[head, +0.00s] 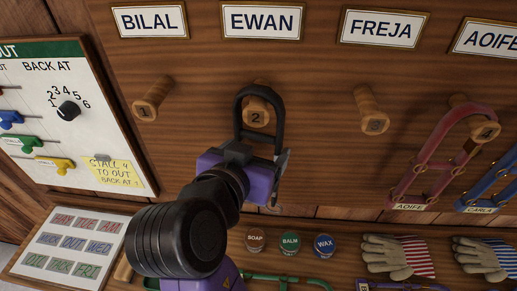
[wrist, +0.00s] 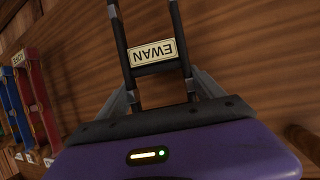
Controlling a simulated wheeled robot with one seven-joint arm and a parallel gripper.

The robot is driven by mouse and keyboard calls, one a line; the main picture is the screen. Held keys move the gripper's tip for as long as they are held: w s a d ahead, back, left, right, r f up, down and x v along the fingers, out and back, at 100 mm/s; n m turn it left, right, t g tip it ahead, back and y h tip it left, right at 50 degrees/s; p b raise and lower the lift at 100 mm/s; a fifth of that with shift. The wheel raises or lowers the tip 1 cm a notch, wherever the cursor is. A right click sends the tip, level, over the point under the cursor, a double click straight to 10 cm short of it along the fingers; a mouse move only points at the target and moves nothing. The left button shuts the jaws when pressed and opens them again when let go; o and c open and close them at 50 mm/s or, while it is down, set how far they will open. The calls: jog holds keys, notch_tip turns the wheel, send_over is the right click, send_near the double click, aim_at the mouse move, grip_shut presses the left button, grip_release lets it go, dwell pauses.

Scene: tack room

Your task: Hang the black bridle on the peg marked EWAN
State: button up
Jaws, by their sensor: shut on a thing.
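The black bridle (head: 241,112) is upright in my gripper (head: 256,158), its loop upward at the wall. The peg numbered 2 (head: 257,117) is below the wall sign EWAN (head: 262,20). Its end shows inside the bridle's loop in the head view. I cannot tell whether the loop is around the peg or only in front of it.
Empty pegs numbered 1 (head: 151,100) and 3 (head: 371,112) flank it. A red bridle (head: 430,160) hangs from peg 4 at the right, with a blue bridle (head: 490,187) beyond. Tins (head: 290,243) and gloves (head: 390,257) lie below. A board (head: 70,110) is at the left.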

jog(key=o, duration=2.1)
